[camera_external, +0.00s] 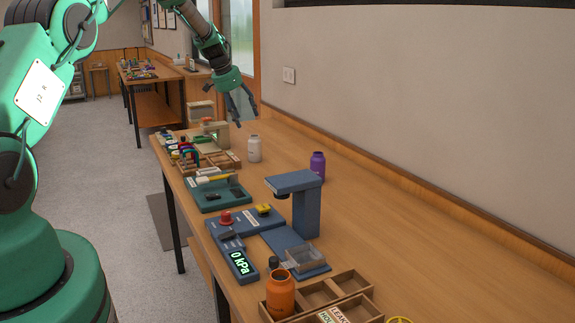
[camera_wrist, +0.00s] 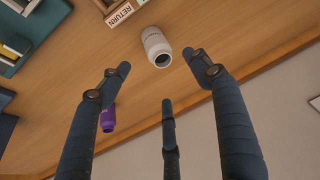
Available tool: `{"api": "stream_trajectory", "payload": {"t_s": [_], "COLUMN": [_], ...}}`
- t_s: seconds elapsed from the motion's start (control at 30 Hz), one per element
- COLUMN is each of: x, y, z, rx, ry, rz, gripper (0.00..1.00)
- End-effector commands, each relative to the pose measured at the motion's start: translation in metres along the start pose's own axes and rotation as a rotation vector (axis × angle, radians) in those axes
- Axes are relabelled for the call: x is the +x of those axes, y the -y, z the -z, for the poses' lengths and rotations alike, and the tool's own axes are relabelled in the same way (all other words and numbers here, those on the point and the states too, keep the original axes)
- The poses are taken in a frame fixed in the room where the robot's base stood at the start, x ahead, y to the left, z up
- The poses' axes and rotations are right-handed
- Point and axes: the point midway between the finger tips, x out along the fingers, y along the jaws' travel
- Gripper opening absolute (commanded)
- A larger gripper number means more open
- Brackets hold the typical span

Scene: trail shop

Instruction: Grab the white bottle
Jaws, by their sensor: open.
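The white bottle (camera_external: 254,149) stands upright on the wooden table (camera_external: 350,215), near its far end. In the wrist view the white bottle (camera_wrist: 156,46) shows at the top centre, its dark open mouth facing the camera. My gripper (camera_external: 241,115) hangs above the table, above and a little left of the bottle in the external view, not touching it. In the wrist view my gripper's fingers (camera_wrist: 160,85) are spread wide, with nothing between them. The bottle appears beyond the fingertips.
A purple bottle (camera_external: 318,167) stands nearer the wall; it also shows in the wrist view (camera_wrist: 108,118). A blue press-like stand (camera_external: 306,208), a green tray (camera_external: 218,194) and an orange bottle (camera_external: 280,294) are on the table. Table between white and purple bottles is clear.

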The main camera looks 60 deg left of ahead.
Motion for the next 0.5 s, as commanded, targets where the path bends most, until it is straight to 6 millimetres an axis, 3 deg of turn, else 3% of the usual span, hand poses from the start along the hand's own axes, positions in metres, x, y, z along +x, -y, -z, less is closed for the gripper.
{"api": "stream_trajectory", "payload": {"t_s": [0.27,0.5], "x": [0.003,0.025], "y": [-0.001,-0.001], "z": [0.000,0.000], "rx": [0.000,0.000], "ry": [0.001,0.002], "rz": [-0.001,-0.002], "gripper": [0.63,0.63]}}
